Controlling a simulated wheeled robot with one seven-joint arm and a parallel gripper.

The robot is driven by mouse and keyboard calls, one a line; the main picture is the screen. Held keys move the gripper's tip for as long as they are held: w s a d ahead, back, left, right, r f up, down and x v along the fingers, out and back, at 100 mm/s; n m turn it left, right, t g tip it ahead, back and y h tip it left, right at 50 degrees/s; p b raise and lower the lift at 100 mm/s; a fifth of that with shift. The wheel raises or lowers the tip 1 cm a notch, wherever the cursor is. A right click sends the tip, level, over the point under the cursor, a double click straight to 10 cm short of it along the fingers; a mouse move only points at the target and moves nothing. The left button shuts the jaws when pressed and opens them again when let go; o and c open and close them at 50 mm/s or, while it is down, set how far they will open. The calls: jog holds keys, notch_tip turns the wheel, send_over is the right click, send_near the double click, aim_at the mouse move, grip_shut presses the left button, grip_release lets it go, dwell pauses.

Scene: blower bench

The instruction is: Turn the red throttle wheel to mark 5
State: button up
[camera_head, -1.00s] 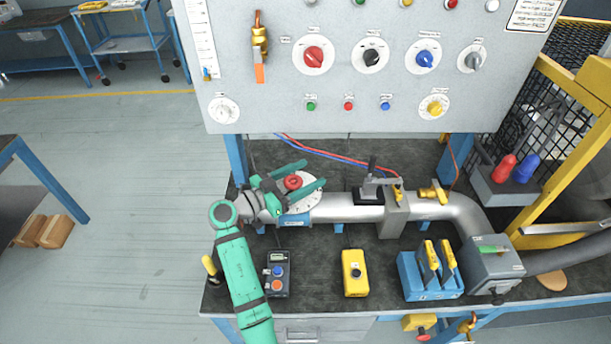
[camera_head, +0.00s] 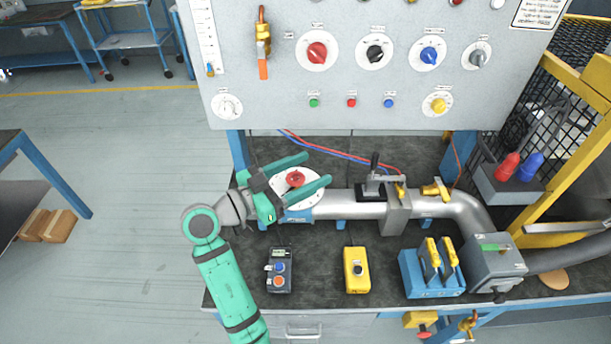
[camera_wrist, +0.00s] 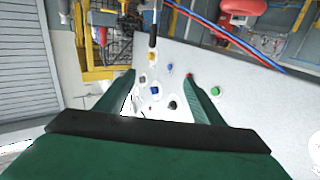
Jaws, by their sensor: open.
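The red throttle wheel (camera_head: 295,179) sits on a round white dial (camera_head: 311,198) at the left end of the grey pipe on the bench. My gripper (camera_head: 317,169) is open, with one green finger on the far side of the wheel and one on the near side. In the head view the wheel shows between the fingers; I cannot tell whether they touch it or are above it. The dial's marks are too small to read, and the gripper covers part of it. In the wrist view the two fingers (camera_wrist: 160,82) stand apart with nothing visible between their tips except the distant panel.
The upright panel (camera_head: 300,105) with several knobs, including another red one (camera_head: 317,53), stands behind the wheel. A clamp lever (camera_head: 376,170) is right of it on the pipe. Red and blue hoses (camera_head: 335,155) pass behind. A dark control box (camera_head: 280,272) and a yellow box (camera_head: 356,270) lie in front.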

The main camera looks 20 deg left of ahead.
jog(key=s, duration=0.1)
jog(key=s+r, duration=0.1)
jog(key=s, duration=0.1)
jog(key=shift+d+r, duration=0.15)
jog(key=shift+d, duration=0.15)
dwell(0.3)
